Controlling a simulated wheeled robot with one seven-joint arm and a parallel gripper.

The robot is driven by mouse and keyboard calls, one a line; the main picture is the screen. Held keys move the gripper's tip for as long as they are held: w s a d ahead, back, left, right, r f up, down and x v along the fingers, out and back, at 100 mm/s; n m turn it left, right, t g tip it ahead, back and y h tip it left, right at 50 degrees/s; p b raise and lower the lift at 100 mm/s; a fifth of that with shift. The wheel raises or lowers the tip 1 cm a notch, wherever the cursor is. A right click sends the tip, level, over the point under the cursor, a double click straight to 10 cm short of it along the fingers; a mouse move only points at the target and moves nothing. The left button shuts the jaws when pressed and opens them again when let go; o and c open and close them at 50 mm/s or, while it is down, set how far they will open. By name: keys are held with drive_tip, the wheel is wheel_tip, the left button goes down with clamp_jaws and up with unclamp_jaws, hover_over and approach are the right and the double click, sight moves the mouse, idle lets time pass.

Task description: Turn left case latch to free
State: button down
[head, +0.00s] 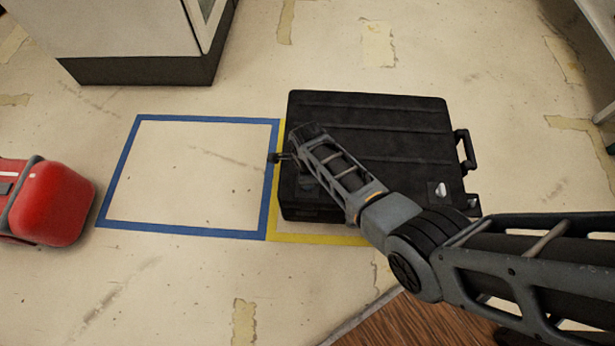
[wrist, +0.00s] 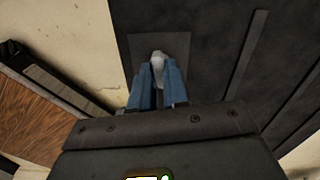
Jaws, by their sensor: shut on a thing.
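A black ribbed case (head: 375,125) lies flat on the floor in the head view, inside a yellow outline. My arm reaches over its left part and hides the left latch there. In the wrist view, the pale grey latch (wrist: 157,60) stands on a dark square plate on the case. My gripper (wrist: 158,82) has its blue fingers shut on this latch, one on either side. The latch's lower part is hidden between the fingers. The right latch (head: 440,189), silver-grey, shows at the case's front right in the head view.
An empty blue floor outline (head: 190,118) lies left of the case. A red case (head: 62,200) is at the far left. A white cabinet (head: 125,30) with a dark base stands at the back left. A handle (head: 465,150) sticks out from the case's right side.

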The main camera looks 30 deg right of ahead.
drive_tip(key=shift+m, duration=0.8)
drive_tip(key=c, duration=1.1)
unclamp_jaws()
drive_tip(key=shift+r, duration=0.1)
wheel_tip(320, 180, up, 8)
drive_tip(key=p, duration=0.4)
drive_tip(key=shift+f, duration=0.2)
drive_tip(key=shift+s, duration=0.1)
